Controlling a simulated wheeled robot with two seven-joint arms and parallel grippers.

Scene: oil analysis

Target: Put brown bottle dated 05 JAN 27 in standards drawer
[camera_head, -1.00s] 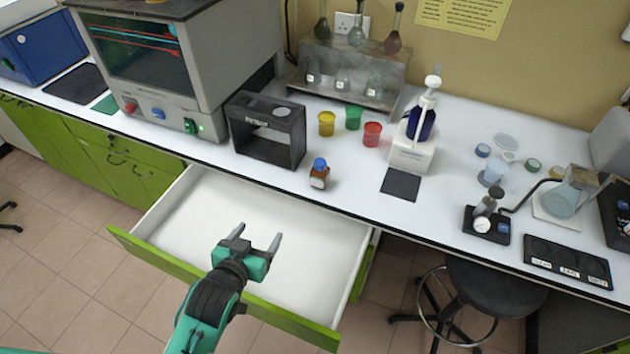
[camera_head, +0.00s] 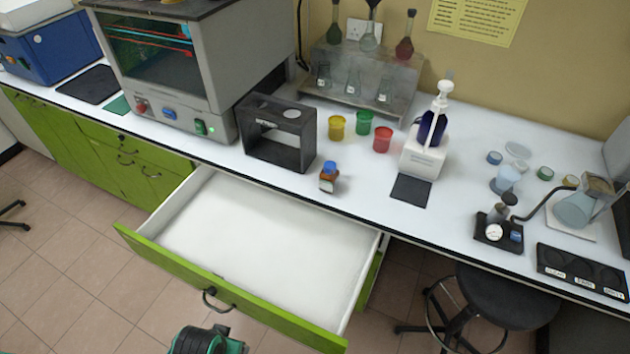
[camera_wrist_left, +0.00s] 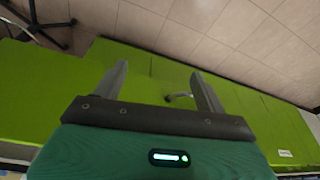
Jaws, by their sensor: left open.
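A small brown bottle (camera_head: 328,178) with a blue cap and a pale label stands upright on the white counter, near its front edge. Its date is too small to read. The drawer (camera_head: 255,240) below the counter is pulled open, with a white inside that looks empty and a green front. In the head view only the green and black end of an arm shows at the bottom edge, below the drawer front. In the left wrist view my left gripper (camera_wrist_left: 160,90) is open and empty, facing green cabinet fronts and a handle (camera_wrist_left: 180,96). My right gripper is not in view.
A black rack (camera_head: 280,135) stands left of the bottle. Yellow (camera_head: 337,126), green (camera_head: 364,122) and red (camera_head: 382,139) cups and a dispenser (camera_head: 426,145) stand behind and to the right. A black stool (camera_head: 490,290) stands below the counter at right.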

